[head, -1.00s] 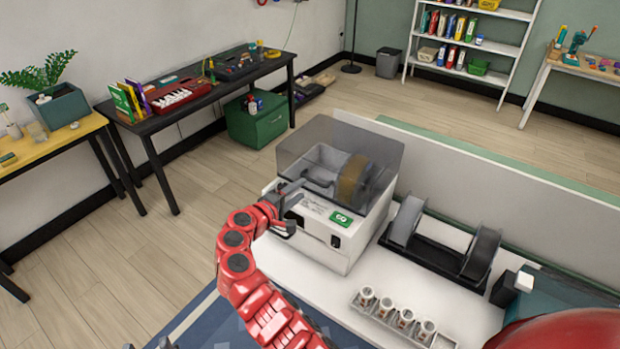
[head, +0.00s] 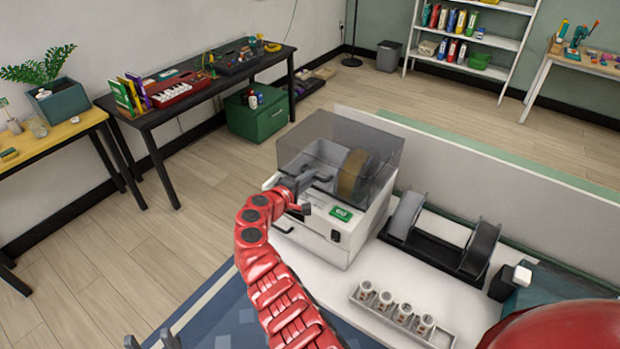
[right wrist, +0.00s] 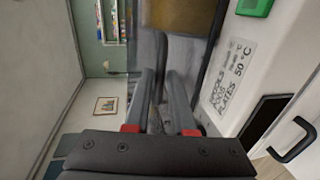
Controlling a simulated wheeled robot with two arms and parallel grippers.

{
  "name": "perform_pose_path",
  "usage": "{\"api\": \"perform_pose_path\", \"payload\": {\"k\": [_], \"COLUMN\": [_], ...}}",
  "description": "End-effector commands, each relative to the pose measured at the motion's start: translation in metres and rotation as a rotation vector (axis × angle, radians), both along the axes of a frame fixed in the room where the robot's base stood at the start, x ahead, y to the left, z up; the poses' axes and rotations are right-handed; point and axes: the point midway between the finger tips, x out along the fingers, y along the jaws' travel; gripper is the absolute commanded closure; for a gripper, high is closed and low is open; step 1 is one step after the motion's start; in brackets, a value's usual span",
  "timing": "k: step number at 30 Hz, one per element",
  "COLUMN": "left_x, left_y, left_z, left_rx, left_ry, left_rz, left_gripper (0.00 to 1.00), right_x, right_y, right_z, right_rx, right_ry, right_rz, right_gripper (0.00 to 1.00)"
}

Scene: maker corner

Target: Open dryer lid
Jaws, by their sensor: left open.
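The filament dryer (head: 340,240) is a white box with a green badge on its front, standing on the white worktop. Its smoky clear lid (head: 300,130) is down over a tan spool (head: 353,173). My right gripper (head: 305,196), on the red arm, is at the dryer's front top edge, by the grey lid handle (head: 320,178). In the right wrist view its two grey fingers (right wrist: 158,72) are apart beside the printed label (right wrist: 232,75); whether the handle lies between them is unclear. My left gripper (head: 152,341) is open and empty at the bottom left edge, partly cut off.
A tray of small cylinders (head: 402,315) is in front. A low white panel (head: 490,170) runs behind the worktop.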

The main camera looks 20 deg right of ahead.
Motion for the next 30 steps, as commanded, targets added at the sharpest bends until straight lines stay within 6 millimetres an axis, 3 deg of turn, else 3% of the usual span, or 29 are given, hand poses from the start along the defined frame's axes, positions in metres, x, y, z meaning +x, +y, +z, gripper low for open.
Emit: {"api": "perform_pose_path", "payload": {"k": [1,3,30], "left_x": [-0.0001,0.0,0.0], "left_y": [0.0,0.0,0.0], "left_z": [0.0,0.0,-0.0001], "left_rx": [0.0,0.0,0.0], "left_ry": [0.0,0.0,0.0], "left_rz": [0.0,0.0,0.0], "left_gripper": [0.5,0.5,0.5], "right_x": [0.0,-0.0001,-0.0003], "right_y": [0.0002,0.0001,0.0006], "right_z": [-0.0001,-0.0001,-0.001], "right_rx": [0.0,0.0,0.001], "right_ry": [0.0,0.0,0.002], "right_rz": [0.0,0.0,0.0], "right_gripper": [0.88,1.0,1.0]}}
